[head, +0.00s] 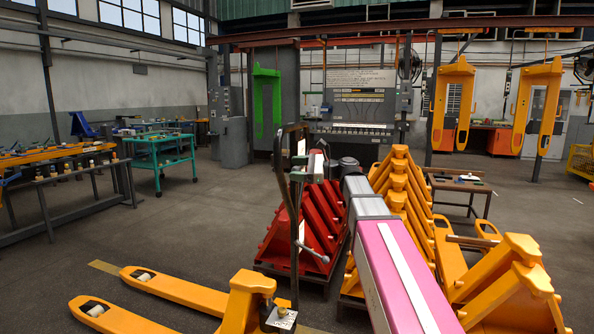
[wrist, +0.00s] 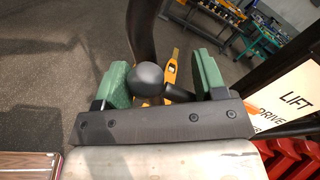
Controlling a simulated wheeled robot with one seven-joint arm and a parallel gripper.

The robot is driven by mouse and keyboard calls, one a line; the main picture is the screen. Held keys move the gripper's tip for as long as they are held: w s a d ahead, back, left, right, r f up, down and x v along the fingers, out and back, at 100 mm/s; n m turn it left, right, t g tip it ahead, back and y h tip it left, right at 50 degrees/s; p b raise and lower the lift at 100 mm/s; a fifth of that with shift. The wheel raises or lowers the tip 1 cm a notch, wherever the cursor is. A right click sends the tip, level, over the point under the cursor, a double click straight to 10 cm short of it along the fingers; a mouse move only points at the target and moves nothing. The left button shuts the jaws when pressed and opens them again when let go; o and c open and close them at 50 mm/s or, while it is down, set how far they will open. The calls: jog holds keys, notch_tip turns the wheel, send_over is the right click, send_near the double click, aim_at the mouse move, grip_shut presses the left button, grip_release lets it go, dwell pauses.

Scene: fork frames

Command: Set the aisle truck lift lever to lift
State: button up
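The aisle truck (head: 245,298) is an orange pallet truck at the lower left of the head view, with a tall dark handle (head: 283,175). The lift lever shows in the wrist view as a dark ball knob (wrist: 146,79). It sits between the green fingers of my gripper (wrist: 162,75), nearer the left finger; contact is unclear. The fingers are apart, with a gap right of the knob. A white label (wrist: 292,101) reading LIFT and DRIVE is on the right. In the head view my gripper (head: 318,160) is beside the handle, and the knob cannot be made out.
Red truck frames (head: 315,225) and orange ones (head: 400,200) stand close behind and right of the handle. A teal cart (head: 163,160) and a workbench (head: 60,175) are at the left. The floor between them and the truck is clear.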

jog(key=shift+w+f+n+h, duration=0.1)
jog(key=shift+f+n+h, duration=0.2)
jog(key=shift+f+n, duration=1)
jog(key=shift+w+d+f+n, duration=0.1)
jog(key=shift+w+f+n, duration=0.05)
jog(key=shift+f+n, duration=0.35)
jog(key=shift+w+d+f+n, duration=0.1)
jog(key=shift+w+f+n, duration=0.05)
jog(key=shift+f+n, duration=0.35)
jog(key=shift+c, duration=0.2)
jog(key=o, duration=1.3)
jog(key=shift+w, duration=0.1)
jog(key=shift+a, duration=0.1)
jog(key=shift+r, duration=0.1)
jog(key=s+d, duration=0.1)
jog(key=d, duration=0.9)
jog(key=shift+s+d+r, duration=0.3)
jog(key=shift+d+r, duration=0.05)
jog(key=shift+r, duration=0.1)
